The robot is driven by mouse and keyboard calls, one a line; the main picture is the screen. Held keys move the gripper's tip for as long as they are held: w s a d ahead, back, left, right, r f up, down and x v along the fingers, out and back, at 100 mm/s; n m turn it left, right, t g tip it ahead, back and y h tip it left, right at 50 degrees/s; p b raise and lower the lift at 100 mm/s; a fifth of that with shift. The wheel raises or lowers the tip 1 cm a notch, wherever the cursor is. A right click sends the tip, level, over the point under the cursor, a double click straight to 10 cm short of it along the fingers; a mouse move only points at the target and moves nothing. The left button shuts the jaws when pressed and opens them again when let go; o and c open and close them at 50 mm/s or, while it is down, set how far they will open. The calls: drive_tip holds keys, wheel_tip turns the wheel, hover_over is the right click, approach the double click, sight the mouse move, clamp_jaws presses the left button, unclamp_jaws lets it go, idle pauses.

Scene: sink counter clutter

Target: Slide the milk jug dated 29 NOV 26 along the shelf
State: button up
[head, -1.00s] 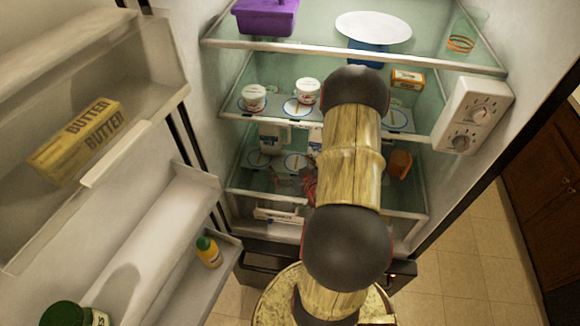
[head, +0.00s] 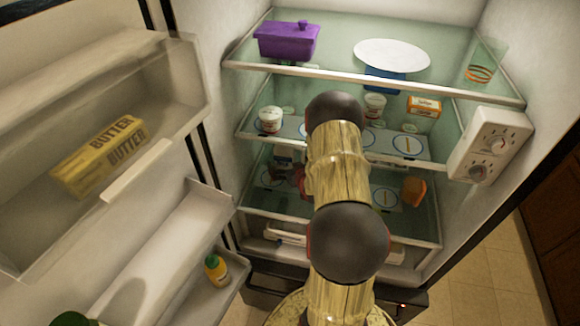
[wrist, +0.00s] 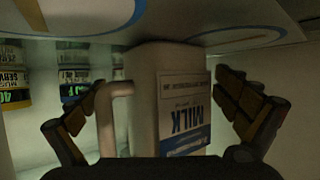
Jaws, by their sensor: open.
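A white milk jug (wrist: 165,95) fills the middle of the wrist view, where its blue-and-white MILK label reads upside down. Its handle is on the left side. The small print on the label is too blurred to read as a date. My gripper (wrist: 163,88) is open, with one finger on each side of the jug; contact cannot be told. My arm hides the middle of that shelf and most of the gripper.
Several round blue-rimmed discs lie on the shelves. An orange item (head: 413,191) is at the lower right. The open door (head: 180,130) flanks the left.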

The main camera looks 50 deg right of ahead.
drive_tip(key=shift+w+d+f, duration=0.1)
drive_tip(key=shift+w+d, duration=0.05)
drive_tip(key=shift+w, duration=0.1)
drive_tip(key=c, duration=1.8)
